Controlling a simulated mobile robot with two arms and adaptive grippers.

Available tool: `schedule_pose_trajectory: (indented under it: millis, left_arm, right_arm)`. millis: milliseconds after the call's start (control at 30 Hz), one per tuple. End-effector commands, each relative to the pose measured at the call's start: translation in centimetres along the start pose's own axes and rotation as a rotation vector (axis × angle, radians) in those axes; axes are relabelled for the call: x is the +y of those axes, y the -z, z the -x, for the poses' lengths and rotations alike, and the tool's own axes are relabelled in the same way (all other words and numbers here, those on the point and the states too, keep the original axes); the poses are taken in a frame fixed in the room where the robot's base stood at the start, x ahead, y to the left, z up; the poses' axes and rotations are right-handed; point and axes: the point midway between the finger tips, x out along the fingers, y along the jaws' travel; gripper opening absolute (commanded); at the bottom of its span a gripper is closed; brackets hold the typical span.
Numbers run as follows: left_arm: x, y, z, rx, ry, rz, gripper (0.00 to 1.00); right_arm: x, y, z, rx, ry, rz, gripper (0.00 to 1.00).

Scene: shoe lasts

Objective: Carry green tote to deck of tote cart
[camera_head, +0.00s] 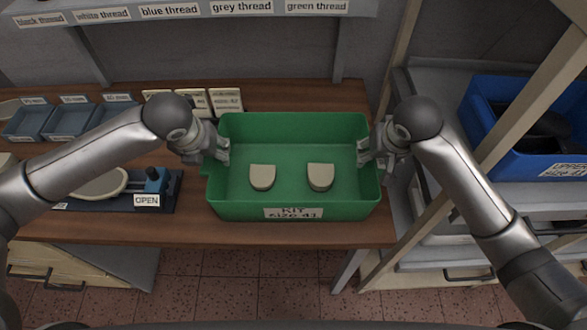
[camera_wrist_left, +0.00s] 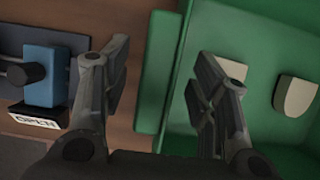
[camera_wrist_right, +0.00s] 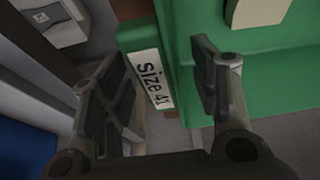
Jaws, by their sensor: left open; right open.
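The green tote (camera_head: 290,205) sits on the wooden bench near its right end, with two beige pieces inside and a "KIT size 41" label on its front. My left gripper (camera_head: 215,150) is open at the tote's left wall. In the left wrist view its fingers (camera_wrist_left: 158,88) stand either side of that wall, one inside and one outside. My right gripper (camera_head: 376,150) is open at the tote's right wall. In the right wrist view its fingers (camera_wrist_right: 160,90) straddle the wall beside a "size 41" label. I cannot tell which thing is the tote cart.
A grey rack at the right holds a blue tote (camera_head: 520,125); a slanting beige post (camera_head: 525,95) stands before it. A labelled thread shelf (camera_head: 200,10) hangs above.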

Motion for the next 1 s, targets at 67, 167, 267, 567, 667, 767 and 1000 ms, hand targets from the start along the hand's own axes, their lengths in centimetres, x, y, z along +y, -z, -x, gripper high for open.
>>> schedule_pose_trajectory:
  millis: [67,167,267,567,667,767,1000]
  left_arm:
    - [0.02,0.00,-0.54,0.000,-0.001,0.000,0.54]
    - [-0.01,0.00,-0.81,-0.001,0.000,-0.001,0.54]
    - [-0.01,0.00,-0.87,-0.001,0.000,-0.001,0.54]
    - [0.01,0.00,-0.84,-0.001,0.000,0.000,0.36]
    - [0.01,0.00,-0.83,-0.001,-0.001,0.000,0.23]
    - [0.02,-0.01,-0.83,-0.001,-0.001,0.000,0.10]
    - [0.02,-0.01,-0.81,-0.001,-0.001,-0.002,0.00]
  right_arm:
    - [-0.01,-0.04,-0.52,-0.001,0.000,0.000,0.55]
    - [-0.04,-0.02,-0.81,0.000,0.001,0.000,0.55]
    - [-0.04,-0.03,-0.87,0.000,0.001,0.001,0.55]
    - [-0.04,-0.03,-0.84,0.000,0.001,0.001,0.37]
    - [-0.04,-0.03,-0.84,0.000,0.001,0.001,0.24]
    - [-0.04,-0.03,-0.83,0.000,0.001,0.001,0.11]
    - [-0.03,-0.02,-0.82,0.000,0.000,0.002,0.00]
